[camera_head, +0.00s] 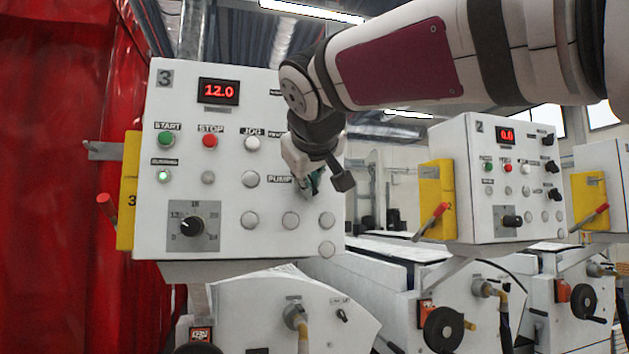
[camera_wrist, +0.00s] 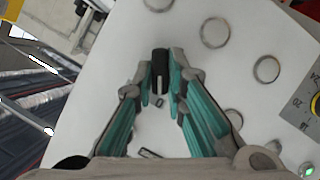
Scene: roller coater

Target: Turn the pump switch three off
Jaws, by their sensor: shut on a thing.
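The control panel marked 3 (camera_head: 223,130) faces me at the left in the head view. Its pump switch is a black knob (camera_wrist: 160,65), seen in the wrist view between my fingertips; a light line runs along it. My gripper (camera_head: 313,183) reaches the panel's right side, beside the PUMP label (camera_head: 279,180). In the wrist view, the teal-padded fingers of my gripper (camera_wrist: 161,84) are closed on the two sides of the knob. In the head view my gripper and wrist hide the knob.
Panel 3 also has a green start button (camera_head: 166,139), a red stop button (camera_head: 210,141), a speed dial (camera_head: 193,226) and a red display (camera_head: 218,91) reading 12.0. A second panel (camera_head: 480,190) stands to the right. A red curtain (camera_head: 55,180) hangs at the left.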

